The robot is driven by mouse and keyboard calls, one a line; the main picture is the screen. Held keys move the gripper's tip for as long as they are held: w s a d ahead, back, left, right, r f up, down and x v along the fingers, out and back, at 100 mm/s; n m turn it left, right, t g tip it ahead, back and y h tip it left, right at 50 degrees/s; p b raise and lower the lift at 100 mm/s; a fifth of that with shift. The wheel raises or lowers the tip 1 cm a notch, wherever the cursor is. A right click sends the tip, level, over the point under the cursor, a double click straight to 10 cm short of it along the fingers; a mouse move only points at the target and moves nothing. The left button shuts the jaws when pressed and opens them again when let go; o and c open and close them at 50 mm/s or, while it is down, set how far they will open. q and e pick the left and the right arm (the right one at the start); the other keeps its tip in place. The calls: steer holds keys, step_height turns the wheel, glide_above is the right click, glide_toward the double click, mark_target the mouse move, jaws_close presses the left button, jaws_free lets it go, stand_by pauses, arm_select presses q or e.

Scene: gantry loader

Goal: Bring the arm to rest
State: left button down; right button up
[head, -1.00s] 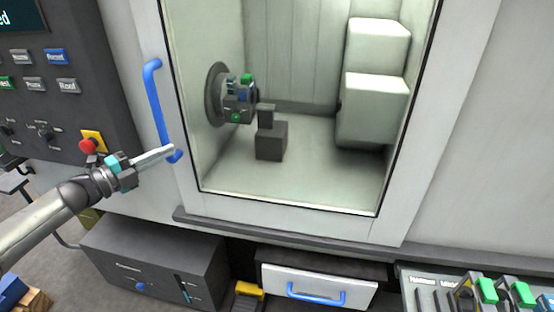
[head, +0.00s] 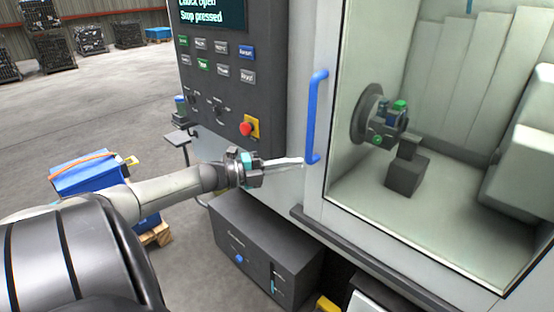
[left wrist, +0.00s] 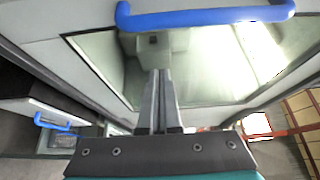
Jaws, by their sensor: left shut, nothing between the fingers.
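My left gripper (head: 300,163) is shut and empty. Its fingertips are close to the lower end of the blue door handle (head: 316,115) in the head view; I cannot tell whether they touch it. In the left wrist view the shut fingers (left wrist: 160,75) point toward the machine door, and the blue handle (left wrist: 200,18) crosses the top of the picture, apart from the fingertips. My left arm (head: 160,192) reaches in from the left. My right gripper is not in view.
The control panel (head: 222,85) with a red stop button (head: 246,129) is just above the left gripper. A grey cabinet (head: 262,245) stands below it. Blue crates (head: 85,175) on a pallet are behind my arm. Open floor (head: 90,105) lies at the left.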

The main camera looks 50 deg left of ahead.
arm_select(q)
steer(key=shift+v, duration=1.9)
steer(key=shift+a, duration=0.1)
steer(key=s+a+f+n+g+y+b, duration=0.1)
steer(key=s+a+f+n+y, duration=0.25)
steer(key=f, duration=0.85)
steer(key=s+f+n+g+y+b, duration=0.15)
steer(key=f+n+y, duration=0.25)
steer(key=f+n, duration=0.55)
steer(key=s+d+f+n+g+y+b, duration=0.1)
steer(key=s+d+f+g, duration=0.1)
steer(key=s+f, duration=0.5)
steer(key=s+d+f+n+g+y+b, duration=0.1)
steer(key=s+d+f, duration=0.15)
steer(key=f, duration=0.95)
steer(key=s+d+f+n+g+h+b, duration=0.1)
steer(key=s+d+f+g, duration=0.4)
steer(key=s+d+f, duration=0.5)
steer(key=s+d+f+n+g+b, duration=0.3)
steer(key=s+d+f+n+g, duration=0.1)
steer(key=s+d+f, duration=0.6)
steer(key=s+d, duration=0.3)
steer(key=d, duration=0.2)
steer(key=shift+d+f+n+g+h, duration=0.3)
steer(key=shift+f+n+g+h, duration=0.05)
steer(key=shift+f+n, duration=0.05)
